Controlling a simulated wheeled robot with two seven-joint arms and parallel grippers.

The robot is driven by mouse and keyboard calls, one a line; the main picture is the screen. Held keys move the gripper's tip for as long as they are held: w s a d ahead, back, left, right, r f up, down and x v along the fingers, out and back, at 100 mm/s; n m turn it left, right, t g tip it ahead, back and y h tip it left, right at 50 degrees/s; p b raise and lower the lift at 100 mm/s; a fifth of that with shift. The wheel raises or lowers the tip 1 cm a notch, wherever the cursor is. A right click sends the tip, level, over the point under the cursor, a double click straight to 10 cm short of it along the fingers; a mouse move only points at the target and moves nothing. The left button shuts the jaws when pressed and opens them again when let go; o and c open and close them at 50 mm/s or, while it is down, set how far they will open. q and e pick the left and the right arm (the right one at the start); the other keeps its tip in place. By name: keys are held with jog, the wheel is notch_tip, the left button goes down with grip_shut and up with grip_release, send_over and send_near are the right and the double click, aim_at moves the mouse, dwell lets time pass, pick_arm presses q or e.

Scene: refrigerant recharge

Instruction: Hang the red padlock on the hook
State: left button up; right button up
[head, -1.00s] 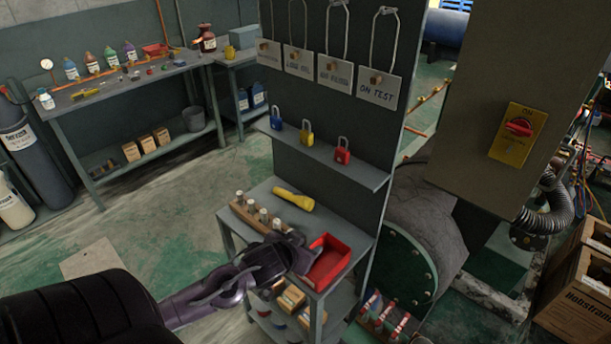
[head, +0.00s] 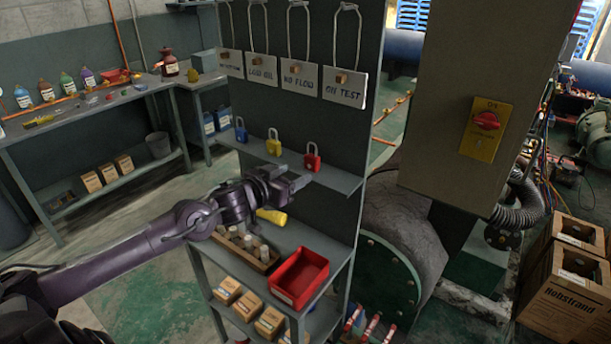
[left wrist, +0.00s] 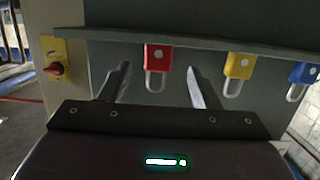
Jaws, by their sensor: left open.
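The red padlock (head: 312,157) stands upright, shackle up, at the right end of a row on the grey shelf (head: 345,182). My left gripper (head: 292,177) is open and empty, just in front of and slightly below it in the head view. In the left wrist view, which looks upside down, the red padlock (left wrist: 158,58) shows between the two spread fingers (left wrist: 158,88), beyond them and not gripped. Small wooden pegs (head: 341,77) stick out by the hanging tags above; I cannot tell which is the hook. My right gripper is out of view.
A yellow padlock (head: 274,146) and a blue padlock (head: 240,134) stand left of the red one. Below are a red tray (head: 300,275), a yellow flashlight (head: 272,216) and a rack of bottles (head: 262,265). A yellow switch plate (head: 485,130) is at right.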

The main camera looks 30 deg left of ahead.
aim_at(309, 162)
pick_arm(q)
jog(key=w, duration=0.1)
jog(key=w+b, duration=0.1)
jog(key=w, duration=0.3)
jog(key=shift+w+d+r, duration=0.1)
jog(key=shift+d+r, duration=0.05)
jog(key=shift+d, duration=0.1)
jog(key=shift+w+d, duration=0.1)
jog(key=shift+w, duration=0.6)
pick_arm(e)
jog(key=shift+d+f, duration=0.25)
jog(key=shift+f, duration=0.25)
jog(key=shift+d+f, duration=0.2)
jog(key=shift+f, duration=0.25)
pick_arm(q)
jog(key=shift+c, duration=0.2)
